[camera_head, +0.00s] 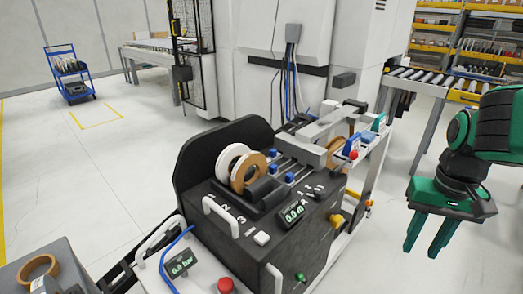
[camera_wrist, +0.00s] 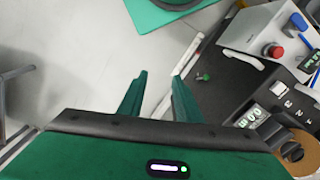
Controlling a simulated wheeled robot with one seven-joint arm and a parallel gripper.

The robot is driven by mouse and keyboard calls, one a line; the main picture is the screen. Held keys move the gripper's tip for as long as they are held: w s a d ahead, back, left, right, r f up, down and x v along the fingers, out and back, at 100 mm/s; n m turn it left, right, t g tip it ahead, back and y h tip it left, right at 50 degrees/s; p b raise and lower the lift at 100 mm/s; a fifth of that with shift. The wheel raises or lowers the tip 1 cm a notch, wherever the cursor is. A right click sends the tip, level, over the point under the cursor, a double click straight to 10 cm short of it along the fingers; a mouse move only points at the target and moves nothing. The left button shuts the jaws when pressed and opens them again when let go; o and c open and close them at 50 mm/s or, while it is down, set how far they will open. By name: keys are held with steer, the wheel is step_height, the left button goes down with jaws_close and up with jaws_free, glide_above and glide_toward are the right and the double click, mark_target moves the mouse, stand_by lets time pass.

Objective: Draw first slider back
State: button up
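The dark edge banding machine (camera_head: 265,220) stands in the middle of the head view. Small blue slider knobs sit on its top: one farther back (camera_head: 272,153), one in the middle (camera_head: 275,168) and one nearer the front right (camera_head: 289,177). I cannot tell which is the first slider. My gripper (camera_head: 424,250) is to the right of the machine, fingers pointing down, apart from it. It is open and empty; the wrist view also shows its spread fingers (camera_wrist: 158,78) over pale floor, with part of the machine at the right.
White and brown tape rolls (camera_head: 248,170) stand on the machine's left side. A grey bar assembly (camera_head: 320,145) crosses its back right. A white handle (camera_head: 220,215) and a red button (camera_head: 226,285) are at the front. The floor between machine and gripper is clear.

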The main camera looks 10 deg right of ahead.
steer(key=shift+s+d, duration=0.1)
steer(key=shift+d, duration=0.15)
steer(key=shift+o, duration=1.2)
steer(key=shift+s+r, duration=0.2)
steer(key=shift+s, duration=0.1)
steer(key=w+r+n, duration=0.2)
steer(key=w, duration=0.6)
steer(key=w+r+n, duration=0.1)
steer(key=w+r, duration=0.2)
steer(key=w, duration=0.4)
steer(key=n+t+y, duration=0.3)
steer(key=n+t, duration=0.1)
steer(key=n, duration=0.6)
glide_above(274, 150)
steer(key=s+d, duration=0.2)
steer(key=s, duration=0.1)
step_height(274, 150, down, 7)
steer(key=x, duration=1)
steer(key=shift+s+d+f, duration=0.1)
steer(key=shift+d+f, duration=0.1)
steer(key=shift+d, duration=0.1)
steer(key=shift+c, duration=0.6)
